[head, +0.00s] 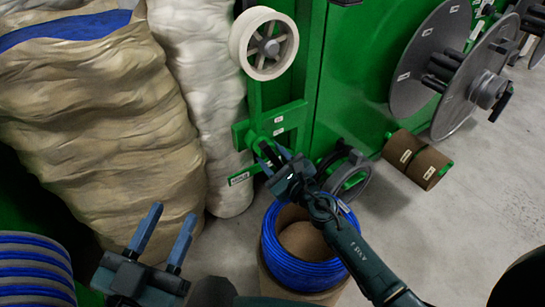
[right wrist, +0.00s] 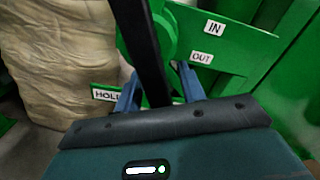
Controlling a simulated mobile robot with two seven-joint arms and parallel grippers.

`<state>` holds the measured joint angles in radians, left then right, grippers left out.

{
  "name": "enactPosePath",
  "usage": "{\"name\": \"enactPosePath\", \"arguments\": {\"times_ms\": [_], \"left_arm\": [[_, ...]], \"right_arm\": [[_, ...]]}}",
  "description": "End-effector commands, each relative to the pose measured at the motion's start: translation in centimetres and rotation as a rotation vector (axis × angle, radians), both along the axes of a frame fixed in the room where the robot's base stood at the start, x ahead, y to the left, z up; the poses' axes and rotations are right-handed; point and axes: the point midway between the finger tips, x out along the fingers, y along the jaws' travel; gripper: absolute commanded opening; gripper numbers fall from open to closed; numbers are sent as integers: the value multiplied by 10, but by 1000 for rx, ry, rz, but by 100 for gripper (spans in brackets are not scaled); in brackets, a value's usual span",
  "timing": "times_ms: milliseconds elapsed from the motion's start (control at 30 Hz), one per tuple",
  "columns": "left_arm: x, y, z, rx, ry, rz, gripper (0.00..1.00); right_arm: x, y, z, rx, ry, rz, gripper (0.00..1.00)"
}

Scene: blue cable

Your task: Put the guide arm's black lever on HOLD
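The black lever (right wrist: 148,55) runs down the right wrist view in front of a green round hub (right wrist: 163,32), into the space between my right gripper's fingers. My right gripper (right wrist: 157,72) is open around the lever; I cannot tell whether a finger touches it. The HOLD label (right wrist: 105,95) is left of the lever, the OUT label (right wrist: 202,57) and IN label (right wrist: 215,27) right of it. In the head view, my right gripper (head: 274,155) is at the green guide arm (head: 242,135) and hides most of the lever. My left gripper (head: 165,232) is open and empty.
A blue cable coil (head: 290,268) stands on the floor below my right arm. A beige wrapped roll (head: 95,120) and a white one (head: 205,90) are at left. A pale pulley (head: 264,43) is above the guide arm. Floor at right (head: 470,220) is clear.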

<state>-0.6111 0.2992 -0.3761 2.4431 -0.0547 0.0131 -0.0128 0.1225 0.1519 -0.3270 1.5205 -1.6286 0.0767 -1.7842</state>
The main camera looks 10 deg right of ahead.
Motion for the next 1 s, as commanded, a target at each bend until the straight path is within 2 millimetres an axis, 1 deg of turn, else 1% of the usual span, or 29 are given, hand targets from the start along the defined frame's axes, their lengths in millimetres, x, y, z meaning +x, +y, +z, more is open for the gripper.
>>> {"name": "enactPosePath", "arguments": {"times_ms": [33, 400, 500, 867, 1000], "left_arm": [[0, 0, 0, 0, 0, 0, 40], [0, 0, 1, 0, -1, -1, 40], [0, 0, 0, 0, -1, -1, 40], [0, -1, 0, 0, -1, -1, 40], [0, -1, -1, -1, 0, -2, 40]], "right_arm": [[0, 0, 0, 0, 0, 0, 37], [0, 0, 0, 0, 0, 0, 6], [0, 0, 0, 0, 0, 0, 0], [-1, -1, 0, 1, 0, 0, 0], [-1, -4, -1, 10, 5, 0, 0]]}}
